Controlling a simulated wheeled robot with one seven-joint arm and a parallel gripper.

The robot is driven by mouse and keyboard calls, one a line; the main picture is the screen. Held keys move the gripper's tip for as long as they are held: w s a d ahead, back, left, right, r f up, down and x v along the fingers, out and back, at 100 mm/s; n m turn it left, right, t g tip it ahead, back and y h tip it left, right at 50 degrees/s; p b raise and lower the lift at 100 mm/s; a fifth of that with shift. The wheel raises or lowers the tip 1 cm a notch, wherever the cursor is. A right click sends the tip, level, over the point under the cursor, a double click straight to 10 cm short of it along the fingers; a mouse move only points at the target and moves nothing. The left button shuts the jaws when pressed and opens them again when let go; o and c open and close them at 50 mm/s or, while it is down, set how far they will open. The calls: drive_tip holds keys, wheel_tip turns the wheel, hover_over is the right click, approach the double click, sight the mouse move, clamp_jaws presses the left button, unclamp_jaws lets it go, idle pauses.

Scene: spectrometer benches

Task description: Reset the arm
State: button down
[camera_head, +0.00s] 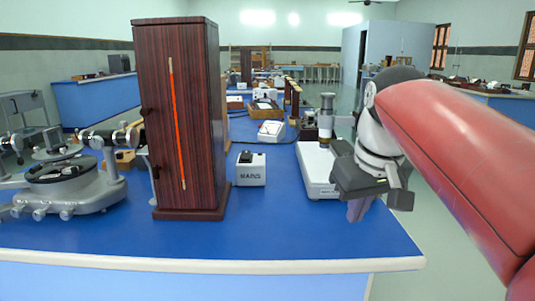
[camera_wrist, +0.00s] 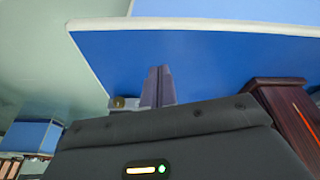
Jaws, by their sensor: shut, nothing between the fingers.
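My gripper (camera_head: 358,210) hangs at the end of my red arm, at the right of the head view. Its fingers point down and are shut with nothing between them. It appears in front of the right part of the blue bench (camera_head: 300,235), near a white instrument base. In the wrist view the closed fingers (camera_wrist: 158,86) show against the blue bench top (camera_wrist: 215,60).
A tall dark wooden lamp box (camera_head: 205,110) with a glowing orange slit stands on the bench. A grey spectrometer (camera_head: 75,190) is at left. A white MAINS box (camera_head: 251,169) and a white-based instrument (camera_head: 315,165) are nearby. The bench's front strip is clear.

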drive_tip(key=s+f+m+t, duration=0.1)
drive_tip(key=s+f, duration=0.5)
drive_tip(key=f, duration=0.3)
drive_tip(key=s+f+m+t, duration=0.1)
drive_tip(key=s+f, duration=0.6)
drive_tip(key=f, duration=0.2)
drive_tip(key=shift+d+m, duration=0.15)
drive_tip(key=shift+m, duration=0.25)
